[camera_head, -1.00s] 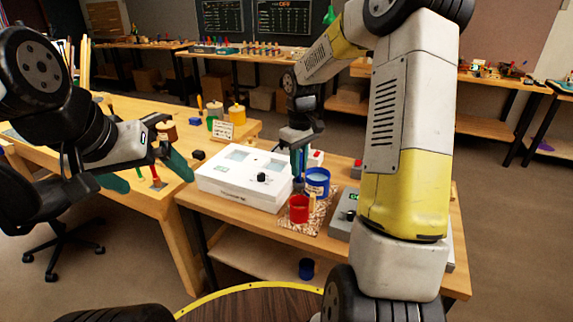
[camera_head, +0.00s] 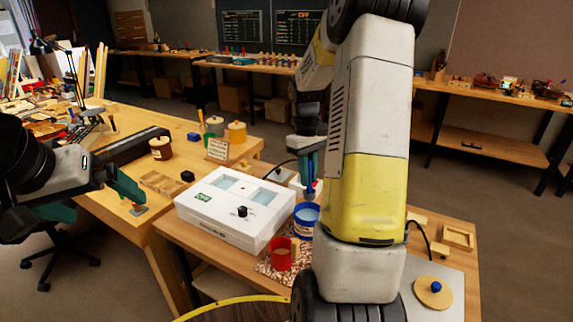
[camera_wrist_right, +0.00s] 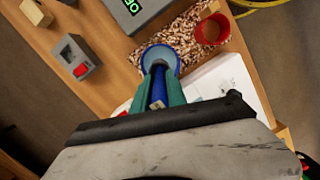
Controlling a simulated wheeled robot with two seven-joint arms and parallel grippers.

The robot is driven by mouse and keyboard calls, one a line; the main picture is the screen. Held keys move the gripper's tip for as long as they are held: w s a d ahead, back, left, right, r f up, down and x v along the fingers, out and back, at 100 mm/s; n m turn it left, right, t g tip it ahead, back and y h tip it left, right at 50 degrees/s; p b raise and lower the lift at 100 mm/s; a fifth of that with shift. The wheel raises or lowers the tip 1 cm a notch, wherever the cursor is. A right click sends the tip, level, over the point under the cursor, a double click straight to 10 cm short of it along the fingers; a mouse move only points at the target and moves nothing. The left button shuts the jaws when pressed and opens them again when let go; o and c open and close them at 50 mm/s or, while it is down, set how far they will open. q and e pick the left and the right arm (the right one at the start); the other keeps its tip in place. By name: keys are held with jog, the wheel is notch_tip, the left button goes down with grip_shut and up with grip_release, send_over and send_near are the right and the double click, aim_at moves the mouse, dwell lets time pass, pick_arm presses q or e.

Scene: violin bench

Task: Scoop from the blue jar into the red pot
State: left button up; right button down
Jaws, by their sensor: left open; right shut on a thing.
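The blue jar (camera_head: 306,218) stands open on the bench. It also shows in the right wrist view (camera_wrist_right: 147,62). The red pot (camera_head: 281,254) stands just in front of it, with something brownish inside; it shows in the wrist view too (camera_wrist_right: 213,30). My right gripper (camera_head: 307,172) is shut on a blue handle (camera_wrist_right: 158,90), which points down at the jar's mouth. The handle's lower end is hidden, so I cannot tell whether it is inside the jar. My left gripper (camera_head: 92,207) is open and empty, left of the white box.
A white box (camera_head: 213,222) with a black knob stands left of the jar. A speckled mat (camera_wrist_right: 185,28) lies under jar and pot. A small sign (camera_head: 218,149) and lidded jars stand on the left bench.

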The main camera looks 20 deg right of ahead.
jog(key=shift+f, duration=5.6)
jog(key=shift+r, duration=6.9)
jog(key=shift+a, duration=0.15)
